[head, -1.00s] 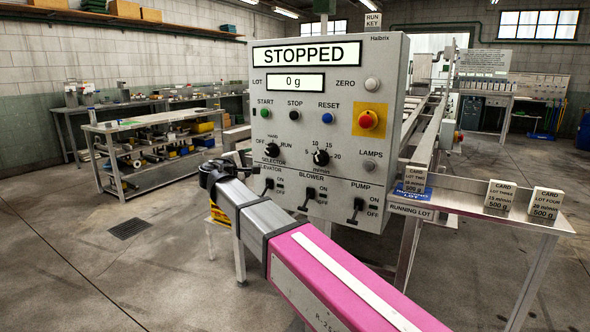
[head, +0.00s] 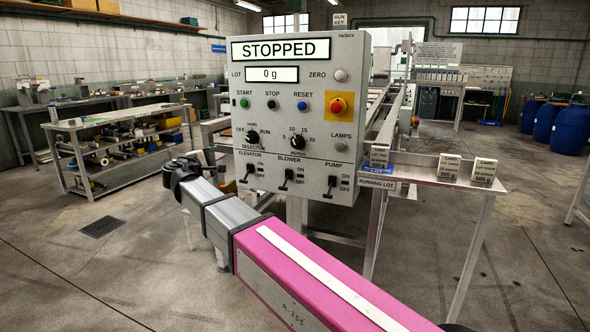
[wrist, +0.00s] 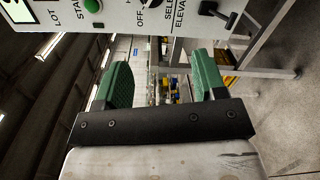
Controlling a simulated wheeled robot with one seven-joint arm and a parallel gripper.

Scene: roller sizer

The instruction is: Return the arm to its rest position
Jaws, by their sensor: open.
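My arm stretches from the lower right of the head view, with a pink link marked along its side and a grey link beyond it. In the head view the gripper end is hidden or seen only as a dark wrist part left of the control panel. In the wrist view my gripper (wrist: 160,88) is open, its two green fingers apart with nothing between them. The control panel (head: 262,113) stands close beyond the arm and reads STOPPED and 0 g. Its edge also shows at the top of the wrist view (wrist: 120,18).
A shelf at the right holds several lot cards, among them the lot three card (head: 449,167) and the lot four card (head: 484,171). A metal workbench (head: 100,122) stands at the left. Blue barrels (head: 551,120) stand far right. Floor at front left is clear.

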